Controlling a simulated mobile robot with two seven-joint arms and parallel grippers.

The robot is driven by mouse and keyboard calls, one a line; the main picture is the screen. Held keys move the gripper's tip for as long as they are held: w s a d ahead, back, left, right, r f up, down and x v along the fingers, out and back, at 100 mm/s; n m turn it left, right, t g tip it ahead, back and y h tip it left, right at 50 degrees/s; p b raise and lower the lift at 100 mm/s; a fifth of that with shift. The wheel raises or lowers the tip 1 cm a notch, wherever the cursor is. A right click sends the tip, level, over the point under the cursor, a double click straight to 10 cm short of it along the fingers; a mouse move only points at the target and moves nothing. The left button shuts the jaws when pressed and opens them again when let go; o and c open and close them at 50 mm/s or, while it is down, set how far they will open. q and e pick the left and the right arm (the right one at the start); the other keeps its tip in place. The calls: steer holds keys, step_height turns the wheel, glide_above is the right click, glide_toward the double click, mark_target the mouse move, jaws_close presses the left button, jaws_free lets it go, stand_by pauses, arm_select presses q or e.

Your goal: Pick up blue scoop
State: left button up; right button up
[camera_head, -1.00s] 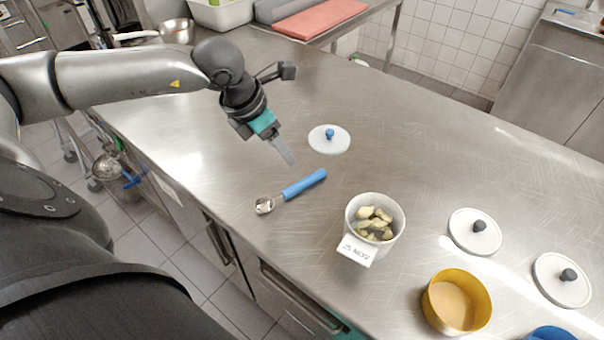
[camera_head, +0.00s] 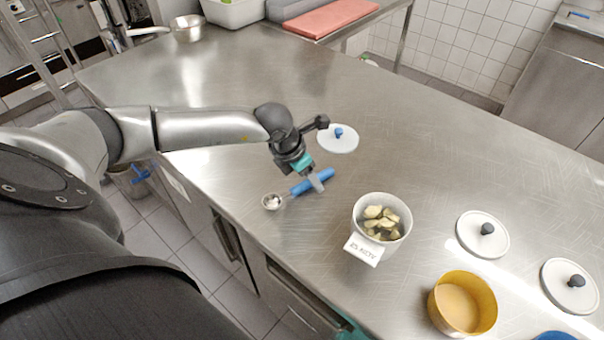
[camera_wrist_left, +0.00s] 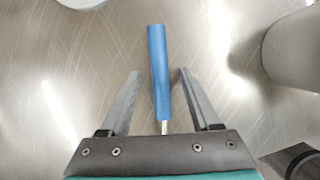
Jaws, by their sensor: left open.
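The blue scoop has a blue handle and a metal bowl and lies on the steel counter. In the head view its handle (camera_head: 325,176) points up and right, and its metal bowl (camera_head: 272,201) is at the lower left. My left gripper (camera_head: 317,184) is over the handle. In the left wrist view the blue handle (camera_wrist_left: 158,70) runs between the two open fingers of the left gripper (camera_wrist_left: 156,88), with a gap on each side. The scoop's bowl is hidden behind the gripper body there. My right gripper is not in view.
A white container (camera_head: 360,220) with pale pieces and a label stands right of the scoop. A white lid with a blue knob (camera_head: 338,146) lies behind it. A yellow bowl (camera_head: 434,307) and two lids with dark knobs (camera_head: 470,241) (camera_head: 558,293) are farther right.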

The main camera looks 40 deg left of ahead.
arm_select(q)
steer(key=shift+w+f, duration=0.1)
steer(key=shift+f, duration=0.15)
steer(key=shift+f, duration=0.15)
steer(key=shift+c, duration=0.3)
jaws_close()
stand_by(0.3)
